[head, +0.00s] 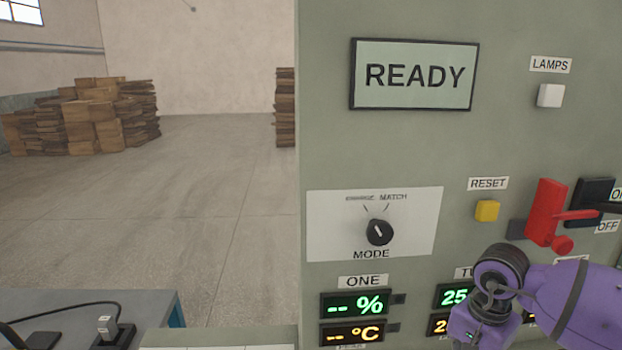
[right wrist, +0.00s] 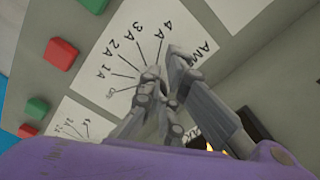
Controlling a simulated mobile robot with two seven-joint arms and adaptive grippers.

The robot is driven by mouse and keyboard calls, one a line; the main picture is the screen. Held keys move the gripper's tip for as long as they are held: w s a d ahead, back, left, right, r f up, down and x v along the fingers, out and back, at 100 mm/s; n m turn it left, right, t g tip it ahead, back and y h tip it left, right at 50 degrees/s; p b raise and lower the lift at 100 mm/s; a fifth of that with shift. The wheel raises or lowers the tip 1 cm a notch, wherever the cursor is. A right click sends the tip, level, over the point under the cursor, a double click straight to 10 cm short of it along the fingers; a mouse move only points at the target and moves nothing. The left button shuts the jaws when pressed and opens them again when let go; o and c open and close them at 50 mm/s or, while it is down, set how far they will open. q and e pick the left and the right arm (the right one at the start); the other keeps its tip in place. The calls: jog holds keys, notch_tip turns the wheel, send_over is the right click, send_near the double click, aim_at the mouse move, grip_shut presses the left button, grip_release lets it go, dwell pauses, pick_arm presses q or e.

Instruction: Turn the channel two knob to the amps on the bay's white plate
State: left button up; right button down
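In the right wrist view a white dial plate (right wrist: 93,84) carries marks reading OFF, 1A, 2A, 3A and 4A around one centre, with a partly covered word starting AM. The knob at that centre is hidden behind my right gripper (right wrist: 166,66). Its two grey fingers are at the dial, tips near the 4A mark, with a small gap between them. Whether they press on the knob is not visible. In the head view my purple right arm covers most of the channel two displays (head: 453,296). My left gripper is not in view. I see no readable bay plate.
The green-grey panel (head: 460,150) has a READY screen (head: 414,75), MODE knob (head: 379,232), yellow RESET button (head: 487,210), white LAMPS button (head: 550,95) and red lever (head: 547,212). A grey bench (head: 150,305) stands lower left.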

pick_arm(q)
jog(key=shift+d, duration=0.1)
pick_arm(e)
jog(key=shift+s+a+f, duration=0.1)
jog(key=shift+s+f, duration=0.15)
jog(key=shift+s, duration=0.05)
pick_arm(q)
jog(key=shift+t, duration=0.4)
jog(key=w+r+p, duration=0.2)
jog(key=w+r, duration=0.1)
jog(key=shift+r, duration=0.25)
pick_arm(e)
notch_tip(320, 180, up, 6)
jog(key=shift+w+a+r, duration=0.15)
jog(key=shift+r, duration=0.05)
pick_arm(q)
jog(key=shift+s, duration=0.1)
